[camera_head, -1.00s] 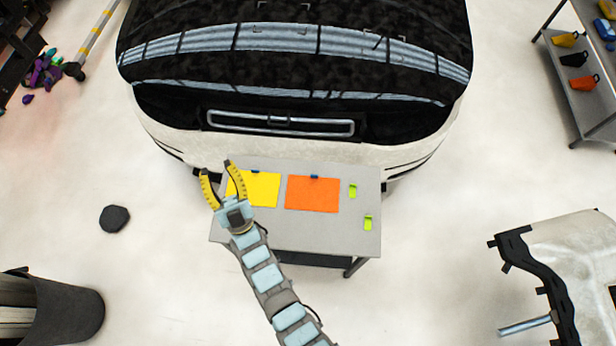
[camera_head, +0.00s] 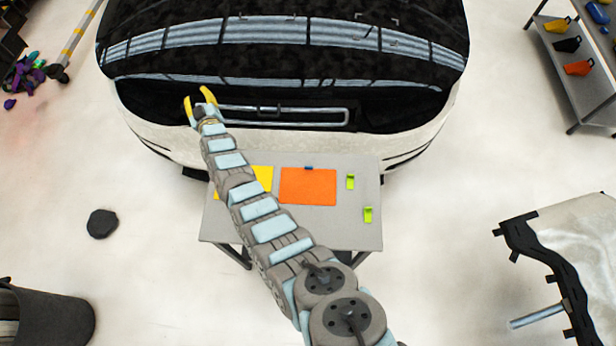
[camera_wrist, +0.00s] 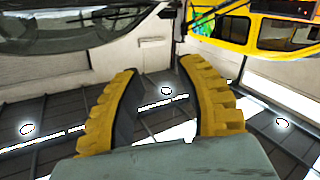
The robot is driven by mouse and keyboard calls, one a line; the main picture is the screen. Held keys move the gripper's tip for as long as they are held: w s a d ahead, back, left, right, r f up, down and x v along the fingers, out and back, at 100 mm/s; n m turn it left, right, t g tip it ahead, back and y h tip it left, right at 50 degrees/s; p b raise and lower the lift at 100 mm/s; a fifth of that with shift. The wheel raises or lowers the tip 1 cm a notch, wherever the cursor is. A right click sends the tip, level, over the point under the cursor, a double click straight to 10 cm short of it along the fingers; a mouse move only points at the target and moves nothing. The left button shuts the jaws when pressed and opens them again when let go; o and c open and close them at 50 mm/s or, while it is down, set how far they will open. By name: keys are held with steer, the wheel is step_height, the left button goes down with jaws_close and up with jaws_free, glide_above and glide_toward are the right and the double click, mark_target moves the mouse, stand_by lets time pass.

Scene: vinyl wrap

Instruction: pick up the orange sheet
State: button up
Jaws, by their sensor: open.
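The orange sheet (camera_head: 308,187) lies flat on the grey table (camera_head: 300,228) in front of the car, with a small blue piece (camera_head: 309,168) at its far edge. The yellow sheet (camera_head: 262,178) lies to its left, partly hidden behind my arm. My gripper (camera_head: 201,97) is open and empty, beyond the table's far left and in front of the car's bumper in the head view. Its two yellow ribbed fingers also show spread apart in the wrist view (camera_wrist: 160,95), with nothing between them. Neither sheet shows in the wrist view.
Two lime-green pieces (camera_head: 350,181) stand on the table right of the orange sheet. The car (camera_head: 290,75) fills the space behind the table. A dark bin (camera_head: 45,318) is at lower left, a panel on a stand (camera_head: 560,235) at right. Open floor lies between.

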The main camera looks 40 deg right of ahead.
step_height(320, 180, down, 3)
steer(key=w+d+n+g+y+b, duration=0.2)
steer(key=n+g+y+b, duration=0.3)
steer(key=n+g+b, duration=0.5)
steer(key=g, duration=0.6)
glide_above(310, 167)
steer(key=b, duration=0.1)
steer(key=shift+m, duration=0.6)
steer(key=f, duration=1.7)
steer(key=shift+w+d+f, duration=0.15)
steer(key=shift+d+f, duration=0.05)
steer(key=shift+a+f+b, duration=0.1)
steer(key=shift+f+b, duration=0.35)
steer(key=shift+f, duration=2.55)
jaws_close()
